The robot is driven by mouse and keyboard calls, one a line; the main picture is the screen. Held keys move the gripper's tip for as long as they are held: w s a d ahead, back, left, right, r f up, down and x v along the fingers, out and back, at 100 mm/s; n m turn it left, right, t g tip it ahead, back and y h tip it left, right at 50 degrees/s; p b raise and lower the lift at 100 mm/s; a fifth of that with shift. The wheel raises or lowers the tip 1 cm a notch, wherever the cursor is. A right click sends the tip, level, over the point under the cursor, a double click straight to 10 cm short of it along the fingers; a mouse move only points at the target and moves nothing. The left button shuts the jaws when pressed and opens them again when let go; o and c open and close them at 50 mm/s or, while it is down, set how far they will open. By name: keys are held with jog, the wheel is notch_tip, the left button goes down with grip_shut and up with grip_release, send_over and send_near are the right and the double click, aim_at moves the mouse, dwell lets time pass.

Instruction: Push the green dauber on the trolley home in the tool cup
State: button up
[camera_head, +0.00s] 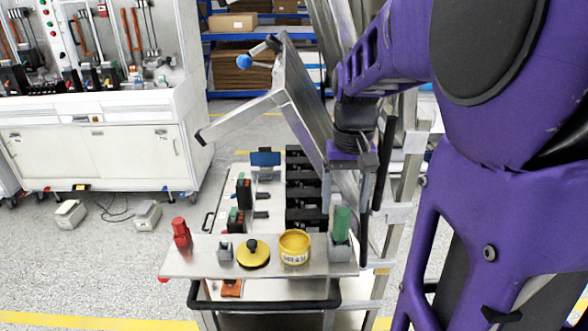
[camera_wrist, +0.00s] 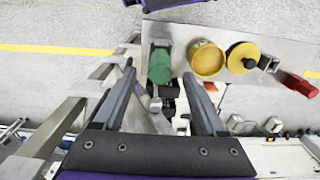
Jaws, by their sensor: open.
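The green dauber (camera_head: 342,222) stands about upright in a grey tool cup (camera_head: 340,251) at the right end of the trolley's steel top (camera_head: 212,262). Its lower end is hidden in the cup; I cannot tell how deep it sits. In the wrist view the green dauber (camera_wrist: 160,66) shows between and beyond the fingertips. My gripper (camera_wrist: 159,74) is open and empty, with a finger on either side of the dauber in that view. I see no clear contact.
A yellow tin (camera_head: 294,248) stands left of the cup. Further left are a yellow lid with a black knob (camera_head: 252,254), a small grey holder (camera_head: 225,251) and a red tool (camera_head: 181,233). Black breaker blocks (camera_head: 304,190) and a tilted metal panel (camera_head: 300,100) stand behind.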

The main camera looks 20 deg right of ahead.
notch_tip(320, 180, up, 6)
jog(key=shift+f+p, duration=0.1)
jog(key=shift+p, duration=0.2)
jog(key=shift+w, duration=0.1)
